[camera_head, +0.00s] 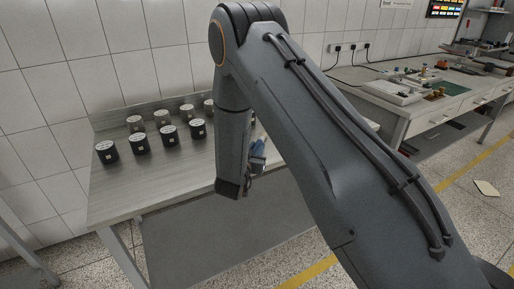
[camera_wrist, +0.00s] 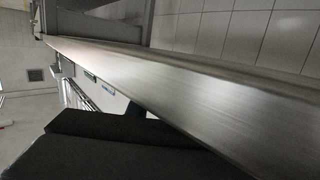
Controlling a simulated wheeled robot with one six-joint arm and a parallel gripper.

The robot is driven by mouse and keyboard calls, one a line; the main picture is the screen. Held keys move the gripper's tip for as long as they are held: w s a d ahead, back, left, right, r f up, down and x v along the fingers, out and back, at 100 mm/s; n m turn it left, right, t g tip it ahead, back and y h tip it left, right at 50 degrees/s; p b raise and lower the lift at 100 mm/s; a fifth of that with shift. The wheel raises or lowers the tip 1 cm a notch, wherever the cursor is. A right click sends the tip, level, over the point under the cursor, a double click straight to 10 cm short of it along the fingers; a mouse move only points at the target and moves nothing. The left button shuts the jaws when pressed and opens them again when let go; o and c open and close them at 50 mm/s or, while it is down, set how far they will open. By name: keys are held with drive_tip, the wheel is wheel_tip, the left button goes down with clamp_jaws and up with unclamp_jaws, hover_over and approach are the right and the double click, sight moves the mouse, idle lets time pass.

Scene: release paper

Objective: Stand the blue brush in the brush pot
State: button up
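My gripper (camera_head: 256,164) is mostly hidden behind my own arm in the head view, close to the front edge of the grey table. Its fingers cannot be made out. A small blue piece (camera_head: 259,147) shows beside it; I cannot tell whether this is the blue brush or whether it is held. In the wrist view, a dark shape fills the bottom, with a small dark-blue bit (camera_wrist: 135,109) behind it. I cannot pick out a brush pot for certain.
Several black cylinders with pale tops, one at the front left (camera_head: 107,152), stand in rows on the grey table (camera_head: 122,196). Its right part is hidden by my arm. A cluttered workbench (camera_head: 425,115) stands at the right. The table's edge (camera_wrist: 190,95) crosses the wrist view.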

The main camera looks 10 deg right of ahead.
clamp_jaws()
drive_tip(key=shift+r, duration=0.15)
